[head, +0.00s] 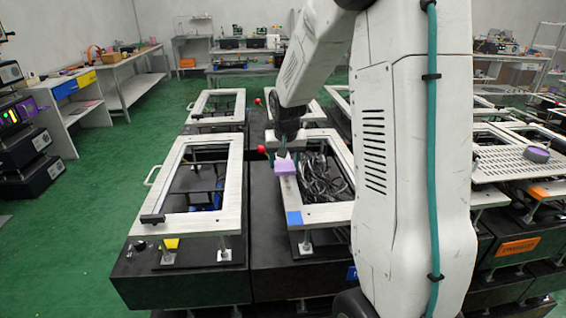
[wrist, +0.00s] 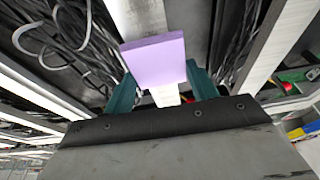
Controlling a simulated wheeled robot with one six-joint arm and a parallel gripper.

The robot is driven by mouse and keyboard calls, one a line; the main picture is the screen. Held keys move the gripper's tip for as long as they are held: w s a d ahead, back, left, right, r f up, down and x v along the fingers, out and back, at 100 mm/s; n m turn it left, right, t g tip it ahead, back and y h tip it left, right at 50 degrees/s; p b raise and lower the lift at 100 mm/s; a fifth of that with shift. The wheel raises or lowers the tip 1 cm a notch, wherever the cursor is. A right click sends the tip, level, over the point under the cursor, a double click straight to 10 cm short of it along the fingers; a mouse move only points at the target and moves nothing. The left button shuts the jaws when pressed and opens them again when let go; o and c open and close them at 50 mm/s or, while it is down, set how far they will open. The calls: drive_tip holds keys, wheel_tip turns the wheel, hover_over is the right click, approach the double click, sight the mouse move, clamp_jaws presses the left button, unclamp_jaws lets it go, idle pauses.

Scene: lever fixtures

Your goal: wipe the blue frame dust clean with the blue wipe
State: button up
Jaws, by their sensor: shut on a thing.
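My gripper (head: 284,156) is shut on a lavender pad (head: 286,167). In the wrist view the pad (wrist: 157,61) sits between the teal fingers of my gripper (wrist: 162,92). The pad looks lavender, not plain blue; no other wipe shows. In the head view it is over the left bar of a silver frame (head: 286,192); I cannot tell whether it touches. My arm hides the frame's right part.
Black cables (head: 322,180) fill the frame's opening. A red ball knob (head: 262,149) is just left of my gripper. Another silver frame (head: 232,185) stands to the left, and a perforated plate (head: 515,163) with a purple round item (head: 537,154) is at the right.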

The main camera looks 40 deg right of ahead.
sight(285, 161)
drive_tip(key=r, duration=0.3)
drive_tip(key=shift+w+d, duration=0.2)
drive_tip(key=shift+d, duration=0.2)
drive_tip(key=shift+w+a+r, duration=0.2)
drive_tip(key=shift+a+r, duration=0.05)
drive_tip(key=shift+r, duration=0.35)
drive_tip(key=shift+w+d+v, duration=0.1)
drive_tip(key=shift+w+v, duration=0.05)
drive_tip(key=shift+v, duration=0.55)
drive_tip(key=shift+w+d+v, duration=0.1)
drive_tip(key=shift+v, duration=0.6)
drive_tip(key=shift+w+d+v, duration=0.1)
drive_tip(key=shift+w+v, duration=0.05)
drive_tip(key=shift+v, duration=0.55)
drive_tip(key=shift+w+f+g, duration=0.1)
drive_tip(key=shift+f+g, duration=0.2)
drive_tip(key=shift+f, duration=0.95)
drive_tip(key=shift+r+g+y, duration=0.2)
drive_tip(key=shift+g+y, duration=0.4)
drive_tip(key=shift+g, duration=0.2)
